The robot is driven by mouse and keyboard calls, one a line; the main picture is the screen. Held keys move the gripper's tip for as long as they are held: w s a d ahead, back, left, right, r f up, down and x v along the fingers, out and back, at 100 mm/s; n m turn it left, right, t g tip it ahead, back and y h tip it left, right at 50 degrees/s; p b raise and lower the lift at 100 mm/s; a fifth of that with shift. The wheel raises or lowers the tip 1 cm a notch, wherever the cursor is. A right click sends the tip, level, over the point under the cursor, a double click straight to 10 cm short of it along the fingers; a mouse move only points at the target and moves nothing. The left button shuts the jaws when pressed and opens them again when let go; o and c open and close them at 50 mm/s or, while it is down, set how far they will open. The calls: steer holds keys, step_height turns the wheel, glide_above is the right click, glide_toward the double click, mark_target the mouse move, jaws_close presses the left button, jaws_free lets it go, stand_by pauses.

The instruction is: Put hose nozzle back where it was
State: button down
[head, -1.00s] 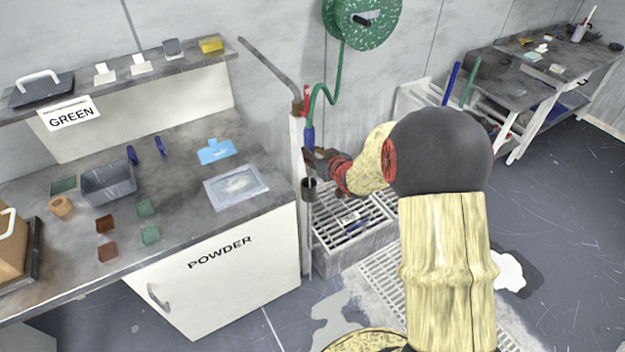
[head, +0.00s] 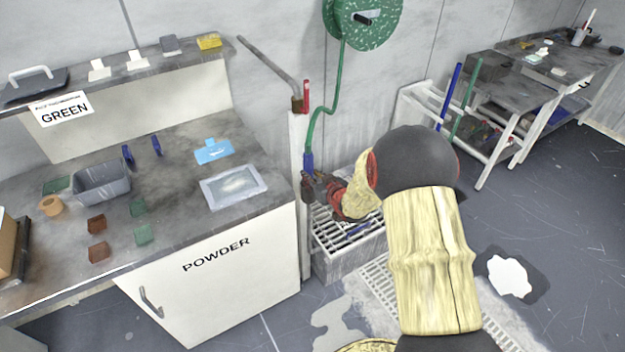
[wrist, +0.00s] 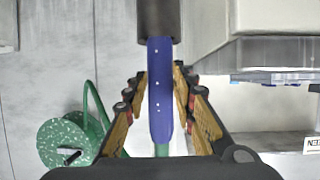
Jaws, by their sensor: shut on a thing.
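The hose nozzle (head: 308,163) is blue and upright, with the green hose (head: 336,85) running from its top up to the green reel (head: 380,28). My gripper (head: 311,186) is shut on it, beside the white post (head: 299,145). In the wrist view the blue nozzle (wrist: 160,95) lies between the two fingers of my gripper (wrist: 160,78). A dark cylinder (wrist: 158,20) meets its far end; I cannot tell whether this is the nozzle's tip or a holder around it. My gripper hides the nozzle's lower end in the head view.
The POWDER cabinet (head: 225,290) and its worktop (head: 262,160) stand just left of the post. A grated basin (head: 345,262) is below my gripper. A bent pipe (head: 268,70) and a red handle (head: 306,92) are at the post's top. A white puddle (head: 509,276) lies on the floor at right.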

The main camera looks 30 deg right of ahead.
steer(key=c, duration=1.9)
jaws_free()
steer(key=shift+f, duration=0.1)
steer(key=o, duration=0.4)
